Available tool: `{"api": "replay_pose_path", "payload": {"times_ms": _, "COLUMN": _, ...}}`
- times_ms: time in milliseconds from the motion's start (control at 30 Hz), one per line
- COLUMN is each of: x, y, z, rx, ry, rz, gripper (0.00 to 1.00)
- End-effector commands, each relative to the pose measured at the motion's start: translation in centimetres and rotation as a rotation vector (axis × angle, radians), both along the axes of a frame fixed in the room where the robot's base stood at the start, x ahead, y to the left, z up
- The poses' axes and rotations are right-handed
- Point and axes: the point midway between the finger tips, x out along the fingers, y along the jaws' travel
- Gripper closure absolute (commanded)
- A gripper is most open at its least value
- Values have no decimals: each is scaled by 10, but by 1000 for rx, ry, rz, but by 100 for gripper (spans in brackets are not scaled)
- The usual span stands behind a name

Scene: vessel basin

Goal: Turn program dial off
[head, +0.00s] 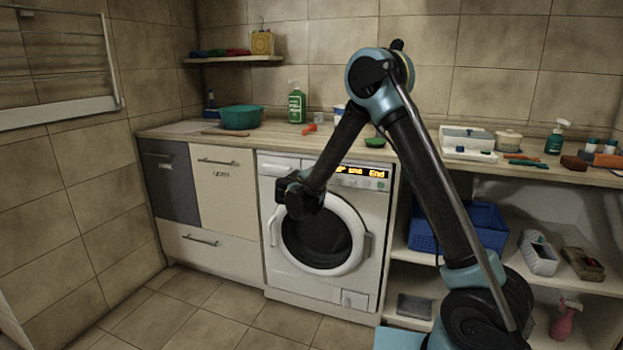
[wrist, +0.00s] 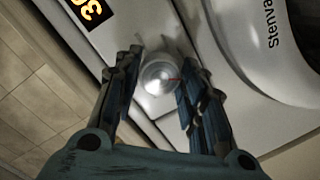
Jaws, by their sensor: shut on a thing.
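The washing machine (head: 284,279) is white with a round door, and a lit panel at its top right reads "End" in the head view. The program dial (wrist: 158,74) is a round silver knob on the pale front panel in the wrist view. My gripper (wrist: 160,82) has one dark finger on each side of the dial and is shut on it. In the head view my forearm and wrist cross in front of the machine and hide the dial and my fingertips. The dial's setting cannot be read.
The round door (head: 319,269) is closed, just below my wrist. Drawers and a cabinet (head: 228,200) stand left of the machine. The wooden counter (head: 185,130) above holds a teal basin (head: 241,117) and a green bottle (head: 297,105). The floor in front is clear.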

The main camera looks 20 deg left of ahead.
Motion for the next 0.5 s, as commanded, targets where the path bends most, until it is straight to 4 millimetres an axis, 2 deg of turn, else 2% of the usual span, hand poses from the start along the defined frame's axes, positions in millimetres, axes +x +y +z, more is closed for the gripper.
{"api": "replay_pose_path", "payload": {"times_ms": 500, "x": 1, "y": 5, "z": 0, "rx": -490, "ry": 36, "rz": 7, "gripper": 86}}
